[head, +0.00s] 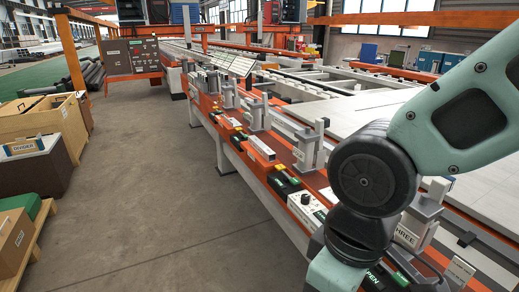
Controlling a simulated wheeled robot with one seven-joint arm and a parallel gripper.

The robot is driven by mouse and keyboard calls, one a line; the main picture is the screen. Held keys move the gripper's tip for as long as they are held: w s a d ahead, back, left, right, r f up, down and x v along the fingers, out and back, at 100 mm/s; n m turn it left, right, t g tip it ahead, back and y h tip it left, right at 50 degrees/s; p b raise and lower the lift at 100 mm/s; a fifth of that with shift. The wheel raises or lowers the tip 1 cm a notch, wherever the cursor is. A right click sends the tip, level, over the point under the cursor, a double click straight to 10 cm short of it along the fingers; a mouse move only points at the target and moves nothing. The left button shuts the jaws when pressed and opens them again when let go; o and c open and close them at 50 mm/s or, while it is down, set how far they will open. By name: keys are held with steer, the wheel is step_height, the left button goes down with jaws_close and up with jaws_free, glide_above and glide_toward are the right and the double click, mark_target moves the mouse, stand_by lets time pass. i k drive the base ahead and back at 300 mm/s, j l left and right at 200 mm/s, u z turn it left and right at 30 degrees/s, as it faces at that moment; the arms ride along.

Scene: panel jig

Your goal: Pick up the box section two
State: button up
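I cannot make out a box section marked two. A grey metal fixture with a label reading THREE (406,234) stands at the lower right, partly hidden by my arm. Other grey upright fixtures stand in a row along the orange bench, one near the middle (307,148) and one farther back (259,114). A short pale bar (261,148) lies on the bench's near side; I cannot tell if it is a box section. My arm crosses the right side and leaves the frame at the bottom. My gripper is not in view.
The long orange bench (270,176) runs from the lower right to the back. A control box with a knob (307,211) sits on its near edge. Wooden crates (45,130) and a box labelled DIVIDER (30,146) stand at left. The grey floor (150,190) between is clear.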

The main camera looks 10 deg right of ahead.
mark_target(264, 151)
steer(key=i+j+u, duration=0.45)
steer(key=i+u, duration=0.6)
steer(key=i, duration=1.25)
steer(key=i+j+z, duration=0.15)
steer(key=i+z, duration=0.3)
steer(key=i+j+z, duration=0.4)
steer(key=i, duration=0.15)
steer(key=i+j+z, duration=0.15)
steer(key=z, duration=0.3)
steer(key=i+j+z, duration=0.2)
steer(key=z, duration=0.2)
steer(key=i+j+z, duration=0.15)
steer(key=z, duration=0.3)
steer(key=i+j+z, duration=0.1)
steer(key=j+z, duration=0.55)
steer(key=z, duration=0.2)
steer(key=i+j+z, duration=0.1)
steer(key=j+z, duration=0.5)
steer(key=j, duration=0.15)
steer(key=i, duration=0.3)
